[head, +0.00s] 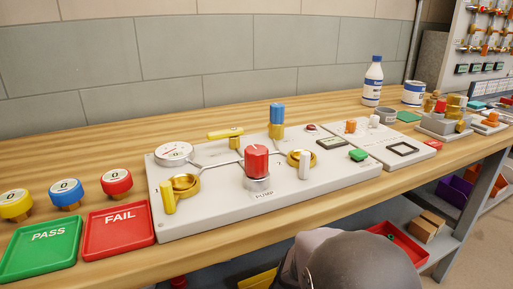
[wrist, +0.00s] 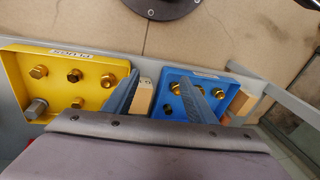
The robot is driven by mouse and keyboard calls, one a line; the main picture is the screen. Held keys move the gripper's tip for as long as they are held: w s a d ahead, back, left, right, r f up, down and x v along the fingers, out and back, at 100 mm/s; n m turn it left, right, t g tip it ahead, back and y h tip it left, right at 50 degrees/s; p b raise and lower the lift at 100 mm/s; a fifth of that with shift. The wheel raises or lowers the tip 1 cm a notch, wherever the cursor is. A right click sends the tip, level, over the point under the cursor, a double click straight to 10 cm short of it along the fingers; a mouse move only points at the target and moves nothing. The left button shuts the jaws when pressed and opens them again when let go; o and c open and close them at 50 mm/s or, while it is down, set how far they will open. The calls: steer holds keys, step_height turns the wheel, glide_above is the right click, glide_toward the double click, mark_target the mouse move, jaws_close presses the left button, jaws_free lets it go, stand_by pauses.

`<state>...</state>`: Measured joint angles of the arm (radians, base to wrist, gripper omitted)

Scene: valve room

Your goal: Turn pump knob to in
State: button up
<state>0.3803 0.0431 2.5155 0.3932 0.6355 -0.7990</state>
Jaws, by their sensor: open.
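The pump knob (head: 257,161) is red with a white mark on its top. It stands upright on a pale collar in the middle of the grey valve panel (head: 220,222), behind a label reading PUMP (head: 264,195). I cannot read any "in" marking or tell the knob's setting. My gripper (wrist: 161,78) shows in the wrist view with its two fingers apart and nothing held between them. The knob is not in the wrist view. In the head view only a dark rounded part of my arm shows at the bottom, clear of the knob.
Around the knob are yellow-handled valves (head: 182,187), a blue knob (head: 277,114), a white lever (head: 304,164) and a gauge (head: 174,152). PASS (head: 40,258) and FAIL (head: 117,248) trays lie left. The wrist view shows yellow (wrist: 87,62) and blue (wrist: 172,79) bins of brass fittings.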

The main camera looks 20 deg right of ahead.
steer(key=s+d+r+n+h+p, duration=0.2)
steer(key=s+d+r+n+p, duration=0.25)
steer(key=d, duration=0.55)
steer(key=s+d+r+n+h+p, duration=0.1)
steer(key=d+r+n+h+p, duration=0.1)
steer(key=d+r+n+p, duration=0.65)
steer(key=s+d+r+m+g+h+p, duration=0.1)
steer(key=s+d+r+g, duration=0.15)
steer(key=d+r, duration=0.2)
steer(key=s+d+r+g+h+p, duration=0.1)
steer(key=s+d+r+g+p, duration=0.1)
steer(key=s+d+r, duration=0.3)
step_height(320, 180, up, 31)
steer(key=n+t+y+p, duration=0.3)
steer(key=t+p, duration=0.1)
steer(key=p, duration=1.6)
glide_above(256, 149)
steer(key=shift+s+d+f, duration=0.1)
steer(key=shift+d+f, duration=0.05)
steer(key=shift+d, duration=0.1)
steer(key=shift+a+y, duration=0.25)
steer(key=shift+y, duration=0.05)
steer(key=shift+f, duration=3.7)
steer(key=c, duration=1)
